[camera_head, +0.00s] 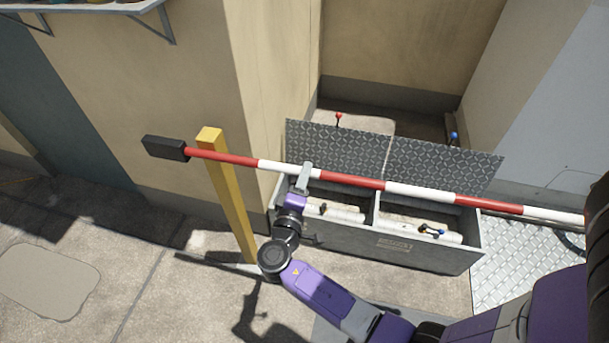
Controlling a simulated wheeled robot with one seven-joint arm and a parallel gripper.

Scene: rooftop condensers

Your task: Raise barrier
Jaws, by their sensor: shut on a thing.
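The barrier is a red and white striped pole (416,190) that runs nearly level across the view, sloping slightly down to the right. A dark counterweight block (165,148) is on its left end. It crosses a yellow post (230,200) near that end. My gripper (304,177) is shut on the pole, right of the post, at the edge of a white band and a red band. The fingers hide a small part of the pole. The pole's right end is hidden at the frame edge behind a dark part.
Behind the pole stands a grey metal box (385,245) with its chequered lids (345,145) raised; pipes and valve handles lie inside. A beige wall corner (240,90) rises behind the post. A shelf (80,8) juts out at top left. Paved floor (130,270) is clear at left.

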